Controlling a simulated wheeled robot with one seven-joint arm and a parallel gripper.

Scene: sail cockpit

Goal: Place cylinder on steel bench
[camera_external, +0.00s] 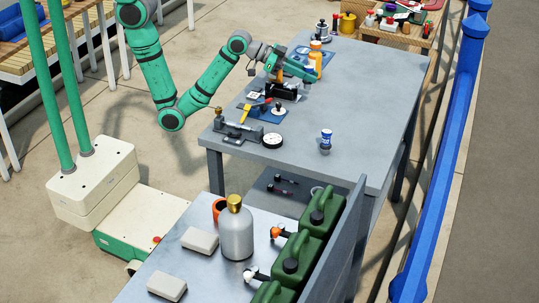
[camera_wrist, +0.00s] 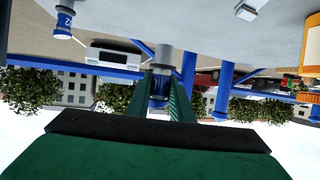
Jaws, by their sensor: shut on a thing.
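A blue and silver cylinder (camera_wrist: 158,88) is held between the two green fingers of my gripper (camera_wrist: 160,92), seen from the wrist camera. In the external view my gripper (camera_external: 297,70) is over the far part of the large grey bench (camera_external: 370,98), close to an orange bottle (camera_external: 316,58). The cylinder is small and partly hidden by my gripper there. My gripper is shut on it. A steel-topped bench (camera_external: 150,260) also stands in the foreground. I cannot tell the exact gap between the cylinder and the grey bench top.
A blue and white can (camera_external: 326,141), a round dial (camera_external: 272,140), a yellow-handled tool (camera_external: 244,112) and a vise-like tool (camera_external: 235,131) are on the grey bench. Its right side is clear. A silver bottle (camera_external: 236,232) and green jerrycans (camera_external: 300,255) crowd the foreground bench.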

